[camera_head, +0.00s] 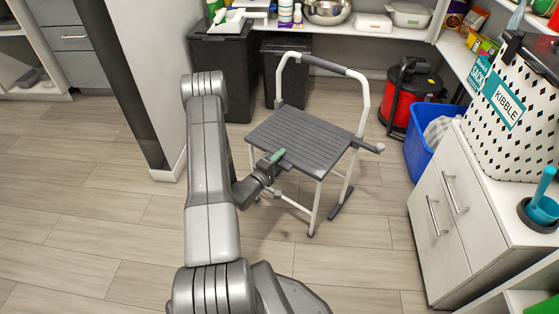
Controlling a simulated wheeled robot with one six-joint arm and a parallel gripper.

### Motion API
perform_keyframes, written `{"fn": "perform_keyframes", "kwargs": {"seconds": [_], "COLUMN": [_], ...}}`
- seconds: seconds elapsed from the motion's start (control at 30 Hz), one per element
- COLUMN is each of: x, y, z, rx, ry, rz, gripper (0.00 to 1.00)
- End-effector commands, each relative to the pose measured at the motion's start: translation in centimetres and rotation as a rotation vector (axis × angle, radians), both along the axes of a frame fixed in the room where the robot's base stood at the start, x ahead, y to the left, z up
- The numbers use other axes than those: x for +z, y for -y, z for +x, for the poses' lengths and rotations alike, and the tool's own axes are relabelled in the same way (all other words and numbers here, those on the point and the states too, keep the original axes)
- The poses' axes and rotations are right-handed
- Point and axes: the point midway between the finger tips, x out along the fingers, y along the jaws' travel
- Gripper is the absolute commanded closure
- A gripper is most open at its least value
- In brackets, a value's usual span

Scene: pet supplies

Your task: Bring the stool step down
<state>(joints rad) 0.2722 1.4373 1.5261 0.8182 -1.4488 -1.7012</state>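The stool (305,140) stands upright on the floor in the middle of the head view. It has a wide grey ribbed platform, white tube legs and a tall white back loop with a grey grip on top. My gripper (272,163) is at the platform's front left edge, overlapping it in the picture. A small green piece shows there on or beside the gripper. The fingers are small and dark, so I cannot tell whether they are open or shut, or touching the stool. A thin bar shows low between the front legs, partly hidden by my arm.
A white cabinet (437,226) with a kibble bin (513,112) on top stands at right. A blue bin (418,150) and red vacuum (401,108) are behind it. Dark bins (224,75) stand under the back shelf.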

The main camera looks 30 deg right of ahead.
Motion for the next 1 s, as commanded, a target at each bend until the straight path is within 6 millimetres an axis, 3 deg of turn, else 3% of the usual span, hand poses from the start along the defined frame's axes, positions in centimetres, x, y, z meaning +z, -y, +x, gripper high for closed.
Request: {"fn": "perform_keyframes", "kwargs": {"seconds": [0.27,0.47,0.67,1.0], "x": [0.0,0.0,0.1,4.4], "y": [0.2,0.2,0.2,0.5], "z": [0.1,0.1,0.1,0.3], "rx": [0.000,0.000,0.000,-0.002], "ry": [0.000,0.000,-0.002,-0.046], "rz": [0.000,0.001,0.004,0.092], "gripper": [0.64,0.99,1.00,1.00]}}
